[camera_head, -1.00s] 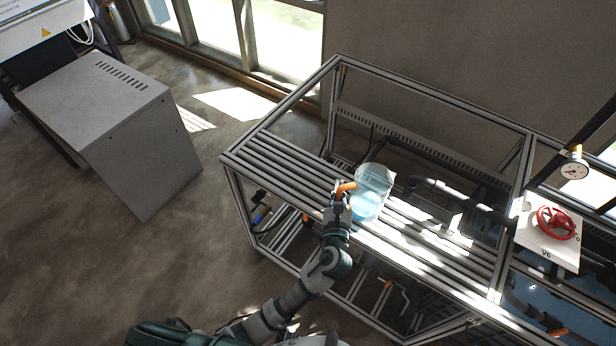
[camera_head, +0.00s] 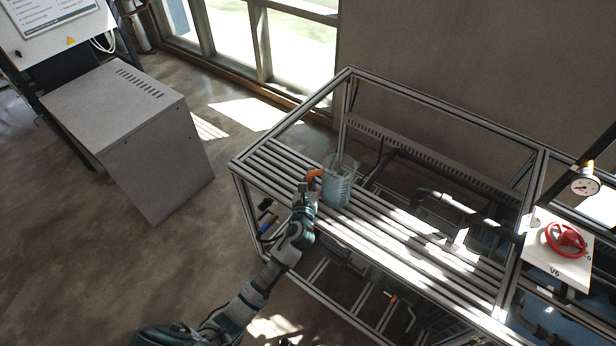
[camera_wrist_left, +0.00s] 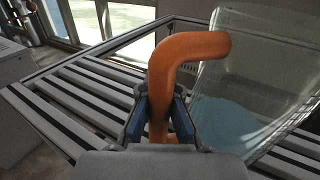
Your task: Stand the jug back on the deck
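The jug (camera_head: 338,182) is clear, with bluish liquid low inside and an orange handle (camera_head: 313,178). It is at the slatted deck (camera_head: 387,228) in the head view, near the deck's left part. In the left wrist view the jug (camera_wrist_left: 262,85) looks tilted, and its handle (camera_wrist_left: 188,62) passes between the fingers. My left gripper (camera_head: 306,192) is shut on the handle; its fingers (camera_wrist_left: 161,118) lie on both sides of it. I cannot tell whether the jug's base touches the slats. My right gripper is not in view.
A frame of metal profiles surrounds the deck, with dark pipes (camera_head: 440,202) behind it. A red valve wheel (camera_head: 566,239) and a gauge (camera_head: 585,185) stand at the right. A grey cabinet (camera_head: 130,130) is at the left. Slats right of the jug are bare.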

